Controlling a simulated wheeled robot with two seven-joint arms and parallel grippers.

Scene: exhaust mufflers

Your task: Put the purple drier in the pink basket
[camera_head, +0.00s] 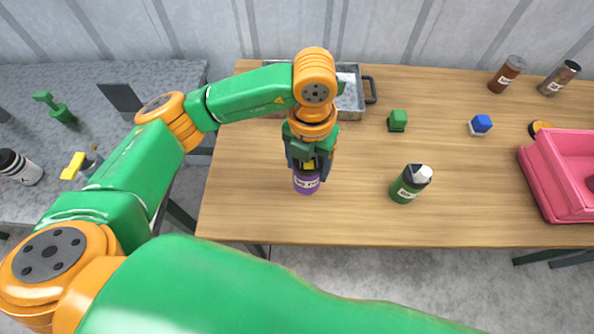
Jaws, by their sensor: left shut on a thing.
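The purple drier (306,185) is a small purple bottle with a white label, near the front left part of the wooden table. My left gripper (309,168) points down and is shut on its upper part, hiding its top. I cannot tell whether the drier touches the table. The pink basket (556,180) stands at the table's right side, cut off by the picture edge. A dark thing shows inside it. My right gripper is not in view.
A metal tray (351,97) lies behind my left arm.

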